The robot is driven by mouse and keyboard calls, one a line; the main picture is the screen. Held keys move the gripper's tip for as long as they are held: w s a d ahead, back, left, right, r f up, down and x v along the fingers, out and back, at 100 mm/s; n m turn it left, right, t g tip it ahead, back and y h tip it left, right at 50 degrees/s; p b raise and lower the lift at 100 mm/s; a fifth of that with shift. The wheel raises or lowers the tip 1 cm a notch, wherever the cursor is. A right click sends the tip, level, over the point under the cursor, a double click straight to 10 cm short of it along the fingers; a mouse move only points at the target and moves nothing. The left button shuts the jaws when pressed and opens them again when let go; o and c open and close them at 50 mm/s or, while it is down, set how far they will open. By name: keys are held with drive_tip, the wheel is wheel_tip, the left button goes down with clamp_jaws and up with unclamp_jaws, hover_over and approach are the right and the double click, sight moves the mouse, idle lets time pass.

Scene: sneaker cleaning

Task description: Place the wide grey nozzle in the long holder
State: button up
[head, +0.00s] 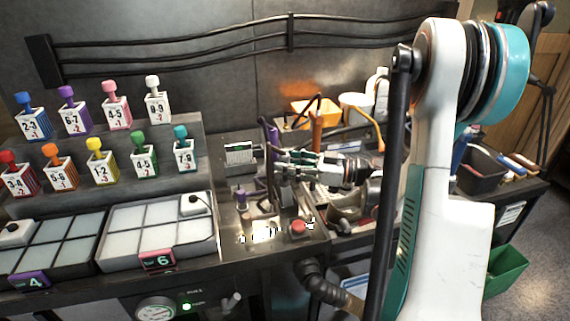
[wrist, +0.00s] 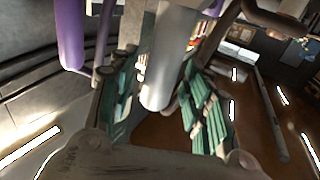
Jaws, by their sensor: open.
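My gripper (wrist: 160,105) is open, its two green-padded fingers spread to either side of a smooth grey cylinder (wrist: 170,58), which looks like the wide grey nozzle. I cannot tell whether the fingers touch it. In the head view my gripper (head: 283,166) reaches left over the metal workbench; the grey nozzle is not clearly seen there. A purple upright tube (wrist: 70,35) stands left of the fingers in the wrist view. I cannot clearly make out the long holder in either view.
A red button (head: 298,228) and a small purple-topped part (head: 241,199) are on the bench front. An orange upright tube (head: 317,132) stands behind my gripper. Numbered bottles and a white compartment tray (head: 150,235) fill the left.

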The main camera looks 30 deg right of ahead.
drive_tip(key=p+v, duration=0.2)
drive_tip(key=v, duration=0.9)
drive_tip(key=shift+s+d+p, duration=0.15)
drive_tip(key=shift+d+p, duration=0.05)
drive_tip(key=shift+p, duration=0.15)
drive_tip(key=shift+c, duration=0.6)
